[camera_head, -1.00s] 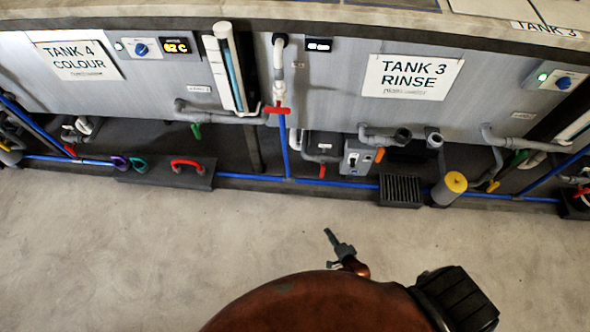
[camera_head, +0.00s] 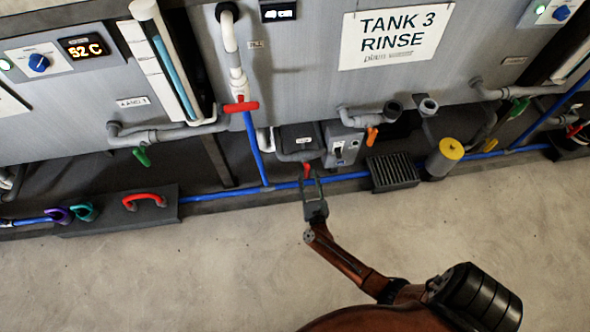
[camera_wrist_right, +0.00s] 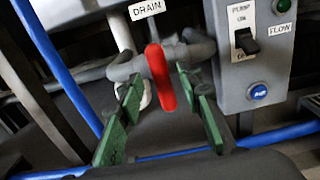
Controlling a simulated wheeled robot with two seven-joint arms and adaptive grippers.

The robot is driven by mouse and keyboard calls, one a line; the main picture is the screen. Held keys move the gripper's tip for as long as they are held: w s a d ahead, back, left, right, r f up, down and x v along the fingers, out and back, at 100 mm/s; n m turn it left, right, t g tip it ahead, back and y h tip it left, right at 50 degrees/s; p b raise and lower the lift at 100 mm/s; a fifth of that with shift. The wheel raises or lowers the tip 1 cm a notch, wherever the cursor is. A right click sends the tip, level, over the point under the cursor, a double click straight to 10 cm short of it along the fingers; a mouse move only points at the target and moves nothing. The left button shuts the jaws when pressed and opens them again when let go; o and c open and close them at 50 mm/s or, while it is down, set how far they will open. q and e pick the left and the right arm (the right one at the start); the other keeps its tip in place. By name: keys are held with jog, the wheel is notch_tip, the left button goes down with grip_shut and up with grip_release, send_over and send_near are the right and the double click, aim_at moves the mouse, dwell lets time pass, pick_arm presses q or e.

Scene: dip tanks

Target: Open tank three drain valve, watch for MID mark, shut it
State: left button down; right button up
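The tank three drain valve has a red lever handle (camera_wrist_right: 161,78) on a grey pipe under a DRAIN label (camera_wrist_right: 146,9) in the right wrist view. In the head view the handle (camera_head: 307,170) shows small below the tank 3 panel (camera_head: 310,80). My right gripper (camera_wrist_right: 154,88) is open, its green fingers on either side of the handle with gaps showing; contact is not visible. The right gripper (camera_head: 312,178) also shows in the head view. A level tube (camera_head: 166,62) stands left of the TANK 3 sign (camera_head: 396,36); no MID mark is legible. My left gripper is out of view.
A pump switch box (camera_wrist_right: 250,50) stands close to the right of the handle. Blue pipe (camera_head: 255,150) runs nearby and along the floor. A floor grate (camera_head: 392,172) and a yellow-topped cylinder (camera_head: 445,158) lie to the right. The floor in front is clear.

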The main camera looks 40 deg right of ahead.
aim_at(307, 172)
jog(key=shift+b+x, duration=0.35)
jog(key=shift+x, duration=1.45)
jog(key=shift+c, duration=0.6)
jog(key=shift+w, duration=0.1)
grip_shut()
